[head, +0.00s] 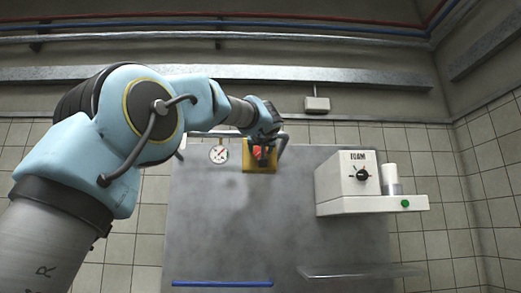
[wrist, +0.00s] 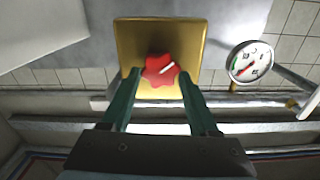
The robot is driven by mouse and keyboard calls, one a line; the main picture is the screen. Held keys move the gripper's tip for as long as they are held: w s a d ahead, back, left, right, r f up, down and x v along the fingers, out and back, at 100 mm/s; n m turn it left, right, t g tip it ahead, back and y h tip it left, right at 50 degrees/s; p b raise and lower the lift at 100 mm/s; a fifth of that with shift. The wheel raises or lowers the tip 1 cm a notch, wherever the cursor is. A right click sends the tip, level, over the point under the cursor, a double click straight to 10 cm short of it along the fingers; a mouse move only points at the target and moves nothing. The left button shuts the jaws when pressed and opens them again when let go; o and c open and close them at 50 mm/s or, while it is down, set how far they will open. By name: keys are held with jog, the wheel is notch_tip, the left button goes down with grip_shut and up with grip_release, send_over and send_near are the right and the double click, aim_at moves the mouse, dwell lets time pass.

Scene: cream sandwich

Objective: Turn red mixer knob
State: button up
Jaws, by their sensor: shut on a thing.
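The red mixer knob (wrist: 160,70) is a lobed red dial with a white pointer line, set on a yellow plate (wrist: 128,40). In the wrist view the pointer is tilted slightly off level. My gripper (wrist: 160,78) has its two green fingers on either side of the knob, shut on it. In the head view the knob (head: 258,153) is partly hidden by my gripper (head: 265,155), and the yellow plate (head: 249,163) sits on the upper part of a grey metal panel.
A round gauge (head: 218,154) is left of the yellow plate; it also shows in the wrist view (wrist: 250,62). A white FOAM unit (head: 340,180) with a black dial and a green button (head: 405,203) juts out at right. A blue bar (head: 222,284) lies low on the panel (head: 240,230).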

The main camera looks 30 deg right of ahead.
jog(key=c, duration=0.6)
jog(key=shift+c, duration=0.2)
jog(key=shift+s+d+f+m+b, duration=0.1)
jog(key=shift+m+b, duration=0.15)
jog(key=shift+m, duration=2.2)
jog(key=shift+d+f+m+b, duration=0.1)
jog(key=shift+m+b, duration=0.1)
jog(key=shift+m, duration=2.25)
jog(key=o, duration=1.4)
jog(key=shift+s+a, duration=0.1)
